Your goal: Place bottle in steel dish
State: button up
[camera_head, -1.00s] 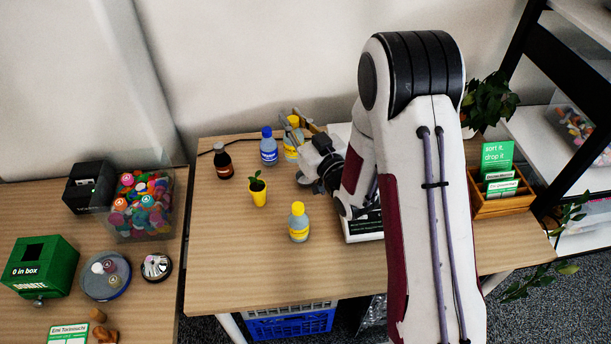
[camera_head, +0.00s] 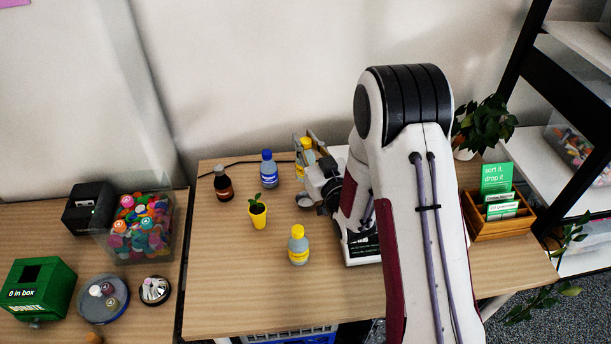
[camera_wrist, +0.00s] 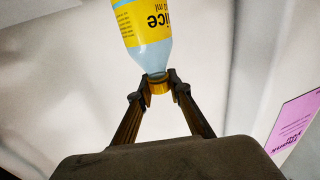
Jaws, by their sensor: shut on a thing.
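A bottle (camera_head: 305,160) with a yellow cap and yellow label is at the back of the middle table, partly hidden by my gripper (camera_head: 307,144). In the wrist view, my gripper (camera_wrist: 158,80) is shut on the yellow cap of this bottle (camera_wrist: 147,50). Whether its base touches the table is hard to tell. A small shiny round dish (camera_head: 155,290) with things in it stands on the left table; it looks like the steel dish. A small grey metallic round thing (camera_head: 304,200) also shows just below my gripper, partly covered.
A brown bottle (camera_head: 223,184), a blue-capped bottle (camera_head: 269,169), a yellow potted plant (camera_head: 257,212) and another yellow-capped bottle (camera_head: 298,246) stand nearby. The middle table's front left is clear.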

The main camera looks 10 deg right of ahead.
jog(key=shift+f, duration=2.5)
jog(key=shift+f, duration=2.35)
jog(key=o, duration=0.8)
jog(key=shift+r, duration=0.1)
jog(key=shift+r, duration=0.35)
jog(key=v, duration=1.2)
jog(key=shift+w, duration=0.1)
